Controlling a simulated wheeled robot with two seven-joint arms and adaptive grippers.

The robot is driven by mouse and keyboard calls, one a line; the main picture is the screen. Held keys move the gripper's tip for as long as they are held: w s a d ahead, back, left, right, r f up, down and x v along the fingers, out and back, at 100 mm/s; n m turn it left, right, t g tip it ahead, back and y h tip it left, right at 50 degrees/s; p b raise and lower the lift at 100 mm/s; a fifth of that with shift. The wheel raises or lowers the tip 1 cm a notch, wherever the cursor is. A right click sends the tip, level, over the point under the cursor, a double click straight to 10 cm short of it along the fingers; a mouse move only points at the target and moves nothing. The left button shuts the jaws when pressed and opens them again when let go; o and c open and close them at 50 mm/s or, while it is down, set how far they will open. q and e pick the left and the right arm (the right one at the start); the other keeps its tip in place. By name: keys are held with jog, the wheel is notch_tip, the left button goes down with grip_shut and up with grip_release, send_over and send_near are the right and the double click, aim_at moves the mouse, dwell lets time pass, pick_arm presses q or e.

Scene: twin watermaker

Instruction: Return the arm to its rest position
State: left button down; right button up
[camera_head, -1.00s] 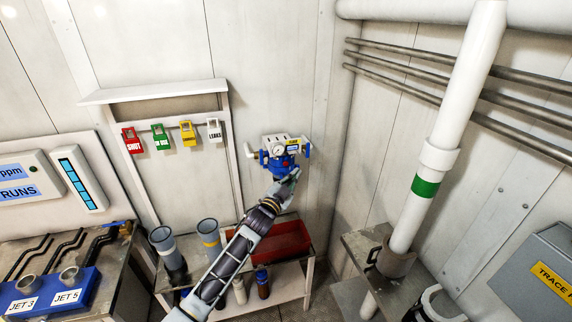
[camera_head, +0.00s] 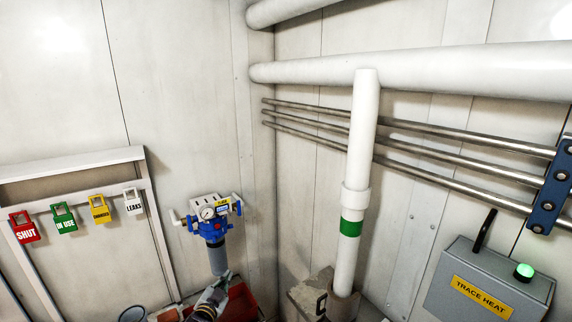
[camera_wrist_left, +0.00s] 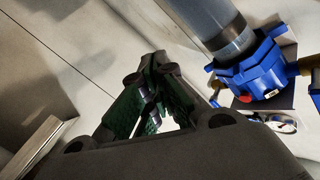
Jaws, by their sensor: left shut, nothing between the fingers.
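My left gripper (camera_head: 223,278) is at the lower part of the head view, just below the filter unit. Its fingers (camera_wrist_left: 148,75) are shut with nothing between them in the left wrist view. The blue filter unit (camera_head: 210,228) with a round gauge and a grey bowl (camera_head: 217,259) is fixed on the wall above the gripper. In the left wrist view the blue head (camera_wrist_left: 252,76) and the clear grey bowl (camera_wrist_left: 212,25) are at the upper right, apart from the fingers. Most of my left arm is out of the head view. My right gripper is not in view.
A red tray (camera_head: 241,303) is low behind the gripper. A rack with coloured tags (camera_head: 65,219) is on the left wall. A white pipe (camera_head: 354,190) with a green band stands right of the corner. A grey TRACE HEAT box (camera_head: 485,285) is at the lower right.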

pick_arm(q)
jog(key=s+a+f+n+g+y, duration=0.1)
jog(key=s+f+g, duration=0.2)
jog(key=s+f, duration=0.65)
jog(key=s+a+f+n+g, duration=0.15)
jog(key=s+f, duration=0.35)
jog(key=f, duration=1)
jog(key=s+a+f+n+g+y, duration=0.1)
jog(key=s+f+g, duration=0.2)
jog(key=s+f, duration=0.7)
jog(key=s+f+g, duration=0.2)
jog(key=s+f, duration=0.4)
jog(key=s, duration=0.6)
jog(key=s+f+n+g, duration=0.1)
jog(key=s+f+g, duration=0.2)
jog(key=s+f, duration=0.4)
jog(key=s+f+n+g, duration=0.1)
jog(key=s+f+g, duration=0.2)
jog(key=s, duration=1.6)
notch_tip(320, 180, down, 4)
jog(key=shift+a+f, duration=0.1)
jog(key=shift+a, duration=0.35)
